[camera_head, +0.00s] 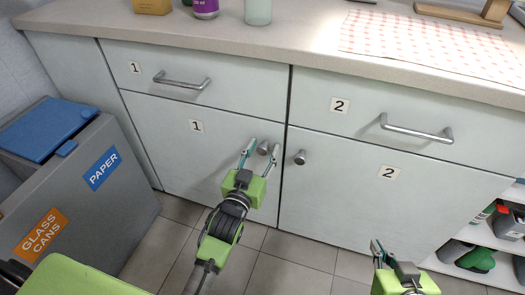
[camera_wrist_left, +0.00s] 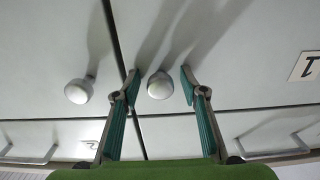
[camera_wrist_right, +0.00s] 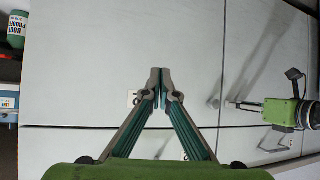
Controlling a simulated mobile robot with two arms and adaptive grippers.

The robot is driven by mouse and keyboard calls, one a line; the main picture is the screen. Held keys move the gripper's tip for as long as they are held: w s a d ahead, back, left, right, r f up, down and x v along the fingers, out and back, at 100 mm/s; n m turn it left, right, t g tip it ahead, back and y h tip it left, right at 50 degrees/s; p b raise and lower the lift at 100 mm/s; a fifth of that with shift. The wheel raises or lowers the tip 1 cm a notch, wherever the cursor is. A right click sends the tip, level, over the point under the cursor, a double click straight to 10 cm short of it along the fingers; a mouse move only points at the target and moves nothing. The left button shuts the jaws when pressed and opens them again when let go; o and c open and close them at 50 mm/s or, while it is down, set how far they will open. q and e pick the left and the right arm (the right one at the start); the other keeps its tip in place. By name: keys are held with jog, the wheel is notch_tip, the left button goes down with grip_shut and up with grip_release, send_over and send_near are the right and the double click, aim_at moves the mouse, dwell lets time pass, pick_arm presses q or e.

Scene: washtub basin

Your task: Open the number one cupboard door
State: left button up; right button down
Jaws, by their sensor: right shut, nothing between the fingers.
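The number one cupboard door (camera_head: 180,150) is the lower left door, with a "1" label, and it is closed. Its round metal knob (camera_head: 263,148) is near its upper right corner. My left gripper (camera_head: 261,151) is open, with one finger on each side of that knob; the knob (camera_wrist_left: 160,86) shows between the fingertips in the left wrist view. I cannot tell whether the fingers touch it. My right gripper (camera_head: 377,248) is shut and empty in front of the number two door (camera_head: 345,190); its fingertips (camera_wrist_right: 160,78) meet in the right wrist view.
The number two door's knob (camera_head: 300,157) is close to the right of my left gripper. Closed drawers (camera_head: 235,85) with bar handles are above the doors. A grey bin (camera_head: 90,200) stands left, near the number one door. Open shelves (camera_head: 480,250) are at the right.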

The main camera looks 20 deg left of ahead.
pick_arm(q)
grip_shut()
jog(key=shift+s, duration=0.1)
